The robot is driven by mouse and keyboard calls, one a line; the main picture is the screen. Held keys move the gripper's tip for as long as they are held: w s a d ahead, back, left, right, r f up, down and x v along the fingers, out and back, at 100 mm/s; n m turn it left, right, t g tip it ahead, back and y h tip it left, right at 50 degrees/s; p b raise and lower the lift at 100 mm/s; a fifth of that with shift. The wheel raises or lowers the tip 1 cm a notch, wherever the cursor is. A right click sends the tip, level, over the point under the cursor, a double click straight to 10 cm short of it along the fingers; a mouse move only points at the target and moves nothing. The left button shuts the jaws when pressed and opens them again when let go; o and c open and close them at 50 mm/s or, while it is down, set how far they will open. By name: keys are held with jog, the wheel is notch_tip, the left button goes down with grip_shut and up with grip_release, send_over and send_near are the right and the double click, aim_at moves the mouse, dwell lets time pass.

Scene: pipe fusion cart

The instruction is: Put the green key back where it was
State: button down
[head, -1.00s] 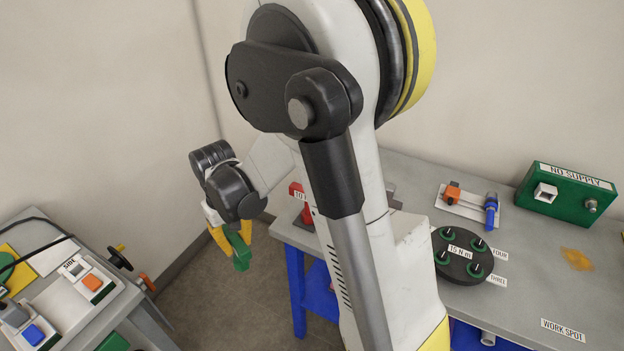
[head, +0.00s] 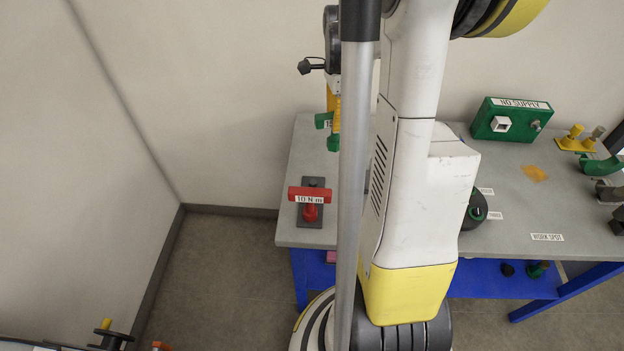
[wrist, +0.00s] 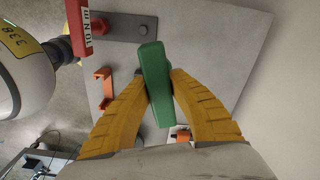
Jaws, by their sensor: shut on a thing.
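The green key (wrist: 157,85) is held between the yellow fingers of my gripper (wrist: 156,74) in the wrist view, which are shut on it. In the head view my gripper (head: 333,108) is above the left back part of the grey bench, partly behind my own arm. Green parts of the key (head: 333,143) show below and beside the fingers. The key's far end and any gap above the bench cannot be judged. No empty place for the key can be made out, as my arm hides much of the bench.
A red key marked 10 N m (head: 310,196) stands on a dark plate at the bench's left; it also shows in the wrist view (wrist: 77,28). An orange bracket (wrist: 104,88) is close to the left finger. The green NO SUPPLY box (head: 512,120) stands at the back right.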

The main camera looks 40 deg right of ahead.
aim_at(353, 113)
jog(key=s+d+m, duration=0.1)
jog(key=s+d+r+m, duration=0.1)
jog(key=d, duration=0.1)
jog(key=shift+s+m, duration=0.3)
jog(key=shift+m, duration=0.1)
jog(key=shift+s+d+m, duration=0.1)
jog(key=shift+s+m, duration=0.05)
jog(key=shift+m, duration=0.15)
jog(key=shift+w+a+f+b, duration=0.65)
jog(key=shift+a+f+b, duration=0.1)
jog(key=shift+a+f, duration=1.05)
jog(key=shift+w+a+f+b, duration=0.6)
jog(key=shift+a+f+b, duration=0.1)
jog(key=shift+a+f, duration=1.05)
jog(key=shift+w+a+f+b, duration=0.65)
jog(key=shift+a+f+b, duration=0.1)
jog(key=shift+a+f, duration=1.05)
jog(key=shift+d+f, duration=0.1)
jog(key=shift+f, duration=0.05)
jog(key=shift+f+b, duration=0.55)
jog(key=shift+b, duration=0.05)
jog(key=c, duration=1.3)
grip_release()
jog(key=shift+c, duration=0.2)
jog(key=shift+r, duration=0.1)
